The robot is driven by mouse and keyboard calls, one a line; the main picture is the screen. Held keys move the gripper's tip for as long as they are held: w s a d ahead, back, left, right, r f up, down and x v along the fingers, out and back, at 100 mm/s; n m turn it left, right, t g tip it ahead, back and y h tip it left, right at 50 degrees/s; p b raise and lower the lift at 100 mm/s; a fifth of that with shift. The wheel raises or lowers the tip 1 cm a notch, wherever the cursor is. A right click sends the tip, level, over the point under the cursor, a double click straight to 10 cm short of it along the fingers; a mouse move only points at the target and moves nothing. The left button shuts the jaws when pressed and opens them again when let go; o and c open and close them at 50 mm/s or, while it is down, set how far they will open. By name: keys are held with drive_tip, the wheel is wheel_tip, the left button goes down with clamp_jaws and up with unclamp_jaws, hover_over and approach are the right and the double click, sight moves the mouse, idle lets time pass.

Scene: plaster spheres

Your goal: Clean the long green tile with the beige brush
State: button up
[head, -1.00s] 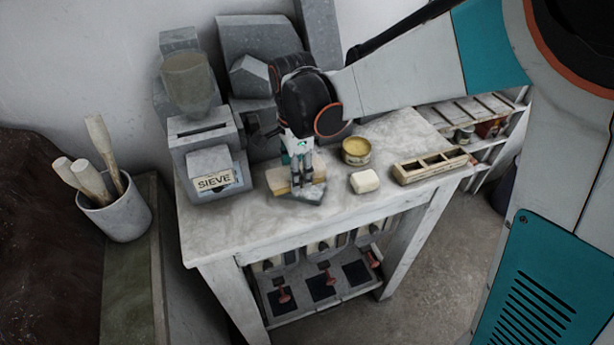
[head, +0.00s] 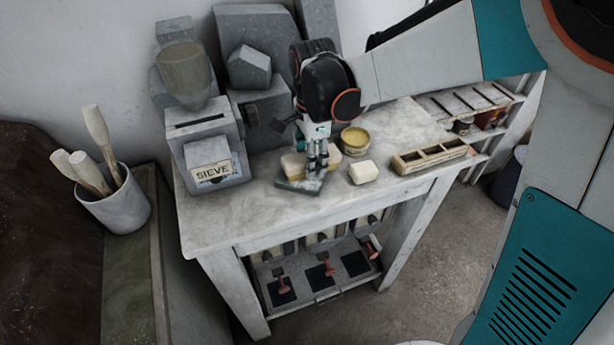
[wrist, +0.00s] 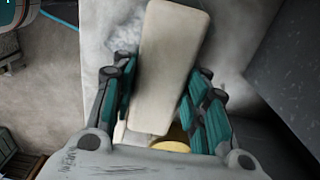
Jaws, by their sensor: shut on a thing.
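My gripper (head: 318,168) points down at the table and is shut on a long beige block, which I take to be the beige brush (head: 292,163). In the wrist view the brush (wrist: 168,65) lies between the two teal fingers and runs lengthwise away from me. Any bristles are hidden. The grey-green tile (head: 298,187) lies flat on the table under and in front of the gripper, its far part hidden. I cannot tell whether the brush touches it.
A pale soap-like block (head: 363,172) and a yellow-topped tin (head: 354,140) stand close right of the gripper. A compartmented wooden box (head: 430,157) is farther right. The grey SIEVE machine (head: 208,150) stands left. The table's front left is clear.

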sight(299, 166)
drive_tip(key=shift+s+a, duration=0.2)
drive_tip(key=shift+a, duration=0.5)
drive_tip(key=shift+s+a, duration=0.2)
drive_tip(key=shift+a, duration=0.55)
drive_tip(key=shift+s+a, duration=0.2)
drive_tip(key=shift+a, duration=0.5)
drive_tip(key=shift+w+d+r+p, duration=0.15)
drive_tip(key=shift+d+r+p, duration=0.1)
drive_tip(key=shift+d+r, duration=0.25)
drive_tip(key=shift+w+d+r+p, duration=0.15)
drive_tip(key=shift+d+r+p, duration=0.1)
drive_tip(key=shift+d, duration=0.35)
drive_tip(key=shift+s+a+f, duration=0.1)
drive_tip(key=shift+s+a, duration=0.15)
drive_tip(key=shift+s, duration=0.4)
drive_tip(key=shift+s+a+f, duration=0.1)
drive_tip(key=shift+s+a, duration=0.15)
drive_tip(key=shift+s, duration=0.4)
